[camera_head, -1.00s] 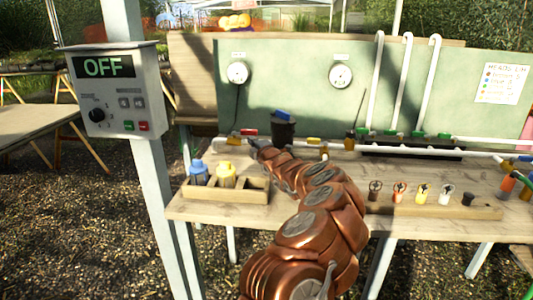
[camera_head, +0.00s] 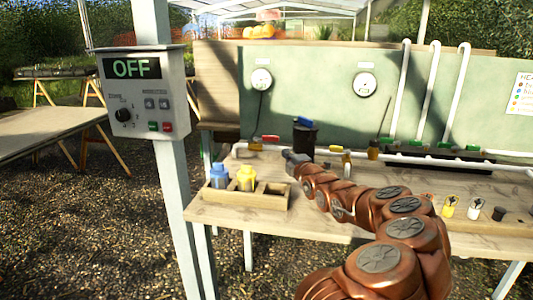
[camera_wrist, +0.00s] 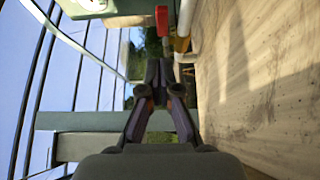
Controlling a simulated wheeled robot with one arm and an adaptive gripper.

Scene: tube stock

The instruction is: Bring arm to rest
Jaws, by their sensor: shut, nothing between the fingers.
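My copper-coloured arm reaches from the lower right over the wooden bench (camera_head: 330,226) toward its back left part.
A wooden rack (camera_head: 235,196) with a blue and a yellow bottle stands at the bench's left. A control box (camera_head: 143,92) reading OFF hangs on a post at the left. White pipes with valves run along the back.

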